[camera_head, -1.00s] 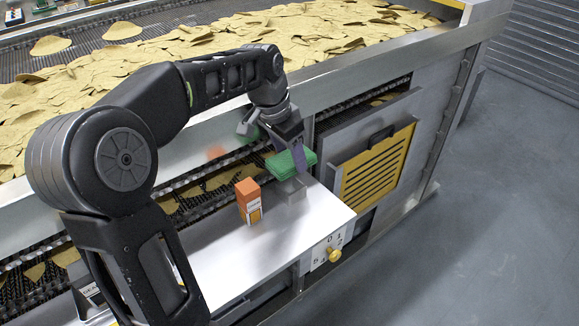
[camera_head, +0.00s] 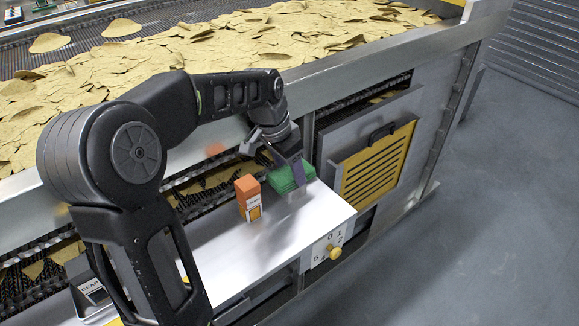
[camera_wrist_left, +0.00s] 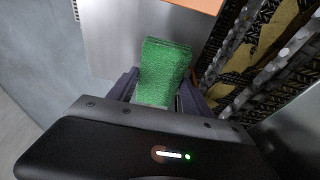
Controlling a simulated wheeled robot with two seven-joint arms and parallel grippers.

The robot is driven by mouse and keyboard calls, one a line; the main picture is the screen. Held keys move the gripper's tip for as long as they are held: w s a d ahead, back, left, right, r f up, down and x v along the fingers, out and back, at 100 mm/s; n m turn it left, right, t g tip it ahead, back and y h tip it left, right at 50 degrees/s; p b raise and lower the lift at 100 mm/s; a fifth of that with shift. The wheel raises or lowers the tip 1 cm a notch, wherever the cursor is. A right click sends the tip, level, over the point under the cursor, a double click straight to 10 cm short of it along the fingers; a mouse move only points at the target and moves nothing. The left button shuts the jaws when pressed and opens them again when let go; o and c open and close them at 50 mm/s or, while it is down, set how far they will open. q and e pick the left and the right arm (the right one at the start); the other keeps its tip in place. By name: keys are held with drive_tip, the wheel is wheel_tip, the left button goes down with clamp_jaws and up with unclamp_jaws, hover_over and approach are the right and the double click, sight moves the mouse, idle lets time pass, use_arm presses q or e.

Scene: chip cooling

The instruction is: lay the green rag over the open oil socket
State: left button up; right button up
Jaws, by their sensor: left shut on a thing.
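The green rag (camera_head: 288,180) is a folded, textured pad held in my left gripper (camera_head: 284,164). The rag hangs low at the back right of the white metal shelf, and the wrist view shows it (camera_wrist_left: 163,68) between the two fingers. My right gripper is not in view.
An orange and white box (camera_head: 248,199) stands upright on the white shelf (camera_head: 230,255), just left of the rag. Behind is the conveyor frame with chips (camera_head: 250,50). A yellow vented panel (camera_head: 377,163) is to the right. The shelf's front is clear.

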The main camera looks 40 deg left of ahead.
sight(279, 177)
use_arm(q)
drive_tip(key=o, duration=1.3)
drive_tip(key=shift+o, duration=0.2)
drive_tip(key=shift+r+p, duration=0.6)
drive_tip(key=shift+r, duration=0.05)
drive_tip(key=d+v, duration=0.1)
drive_tip(key=v, duration=1.1)
drive_tip(key=shift+a+b, duration=0.4)
drive_tip(key=shift+a, duration=0.05)
drive_tip(key=shift+f, duration=0.1)
